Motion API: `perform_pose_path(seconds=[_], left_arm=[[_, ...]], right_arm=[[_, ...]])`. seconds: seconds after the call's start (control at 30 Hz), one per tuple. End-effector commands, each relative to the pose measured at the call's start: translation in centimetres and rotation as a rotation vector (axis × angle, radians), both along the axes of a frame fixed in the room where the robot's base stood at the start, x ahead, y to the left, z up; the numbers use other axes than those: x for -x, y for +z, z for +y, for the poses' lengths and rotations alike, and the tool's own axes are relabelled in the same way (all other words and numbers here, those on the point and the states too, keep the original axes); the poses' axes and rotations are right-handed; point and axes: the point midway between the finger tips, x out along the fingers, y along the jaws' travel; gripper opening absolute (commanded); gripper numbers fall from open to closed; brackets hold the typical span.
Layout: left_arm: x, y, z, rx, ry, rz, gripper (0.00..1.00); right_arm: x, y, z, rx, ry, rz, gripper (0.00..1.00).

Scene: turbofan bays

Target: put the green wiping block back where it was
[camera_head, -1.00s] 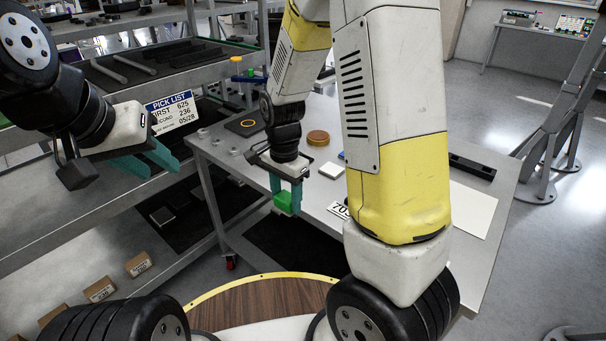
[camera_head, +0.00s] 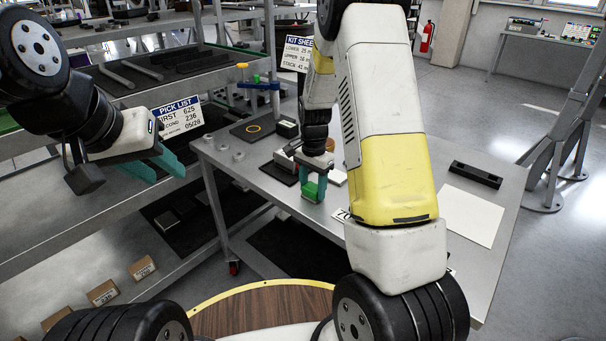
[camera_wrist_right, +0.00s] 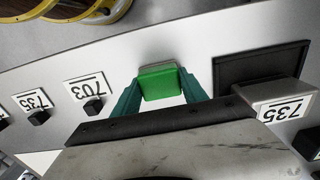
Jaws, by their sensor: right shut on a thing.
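The green wiping block (camera_head: 312,190) is between the teal fingers of my right gripper (camera_head: 314,186), which is shut on it. It is over the grey table (camera_head: 260,200), close to its near edge; I cannot tell whether it touches the top. In the right wrist view the block (camera_wrist_right: 160,82) sits between both fingertips (camera_wrist_right: 160,95), with the table top below it. My left gripper (camera_head: 160,165) is empty, with its teal fingers apart, at the left near the shelf rack.
A black mat (camera_head: 280,172) lies beside the right gripper; the wrist view shows a dark tray (camera_wrist_right: 262,68) there. A white sheet (camera_head: 470,215) and black bar (camera_head: 476,174) lie right.

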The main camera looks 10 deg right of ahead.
Motion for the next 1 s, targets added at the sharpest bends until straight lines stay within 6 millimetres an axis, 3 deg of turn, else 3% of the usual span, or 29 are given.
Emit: perform_pose_path(seconds=[0.33,0.37,0.43,0.47,0.8,1.0], left_arm=[[0.0,0.0,0.0,0.0,0.0,0.0,0.36],[0.0,0.0,0.0,0.0,0.0,0.0,0.36],[0.0,0.0,0.0,0.0,0.0,0.0,0.36],[0.0,0.0,0.0,0.0,0.0,0.0,0.36],[0.0,0.0,0.0,0.0,0.0,0.0,0.36],[0.0,0.0,0.0,0.0,0.0,0.0,0.36]], right_arm=[[0.0,-0.3,0.0,0.0,0.0,-0.001,0.12],[0.0,-0.3,0.0,0.0,0.0,-0.002,0.56],[0.0,-0.3,0.0,0.0,0.0,-0.002,0.7],[0.0,-0.3,0.0,0.0,0.0,-0.002,0.72],[-0.1,0.0,0.0,-0.001,0.0,-0.003,0.72],[-0.2,2.8,0.1,-0.001,0.001,-0.008,0.72]])
